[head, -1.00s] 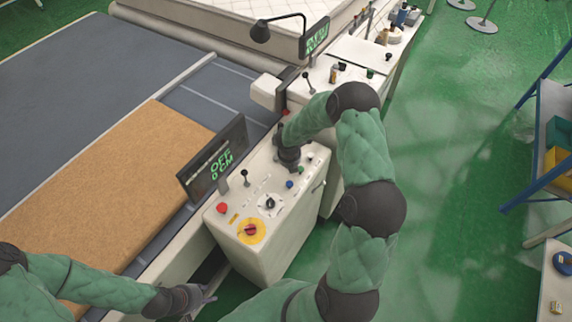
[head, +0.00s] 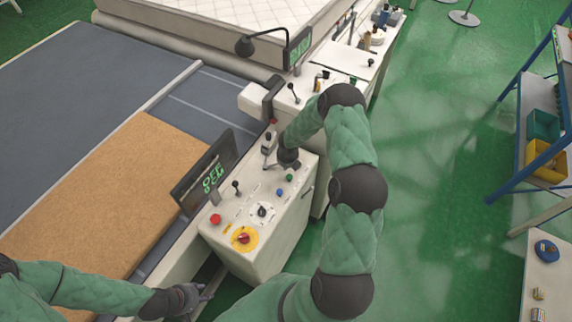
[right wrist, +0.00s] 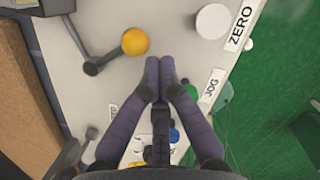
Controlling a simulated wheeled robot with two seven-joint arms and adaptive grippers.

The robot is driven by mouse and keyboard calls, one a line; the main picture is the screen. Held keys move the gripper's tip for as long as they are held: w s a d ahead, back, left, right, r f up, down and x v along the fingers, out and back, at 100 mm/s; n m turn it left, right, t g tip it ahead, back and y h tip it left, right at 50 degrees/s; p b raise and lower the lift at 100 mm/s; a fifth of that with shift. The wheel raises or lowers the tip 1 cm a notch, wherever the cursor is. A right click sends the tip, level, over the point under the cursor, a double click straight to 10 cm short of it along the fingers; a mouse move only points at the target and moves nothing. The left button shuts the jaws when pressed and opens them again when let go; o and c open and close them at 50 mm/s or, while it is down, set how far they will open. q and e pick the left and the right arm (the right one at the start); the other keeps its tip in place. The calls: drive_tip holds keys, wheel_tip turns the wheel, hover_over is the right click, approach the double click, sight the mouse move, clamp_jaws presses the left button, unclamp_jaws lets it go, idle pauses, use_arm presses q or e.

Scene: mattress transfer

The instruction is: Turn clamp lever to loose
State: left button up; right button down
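The control console (head: 262,243) stands beside the mattress line, with small levers, buttons and dials on top. In the right wrist view, a dark lever (right wrist: 108,56) with an orange ball knob (right wrist: 135,41) lies at upper left; no clamp label is readable on it. My right gripper (right wrist: 159,66) has its two fingertips together, just below and right of that knob and apart from it, with nothing seen between the tips. In the head view the right gripper (head: 269,160) is over the far part of the console, partly hidden by its wrist. My left gripper (head: 197,298) is low beside the console, its finger gap unclear.
A monitor (head: 203,172) stands at the console's left edge. A black-knobbed lever (head: 236,187), a red button (head: 215,219) and a yellow-ringed red switch (head: 243,238) are nearby. A white knob (right wrist: 212,21) sits by the ZERO label.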

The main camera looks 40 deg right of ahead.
idle(0.6)
drive_tip(key=shift+r, duration=0.2)
drive_tip(key=v, duration=1.1)
drive_tip(key=shift+r, duration=0.3)
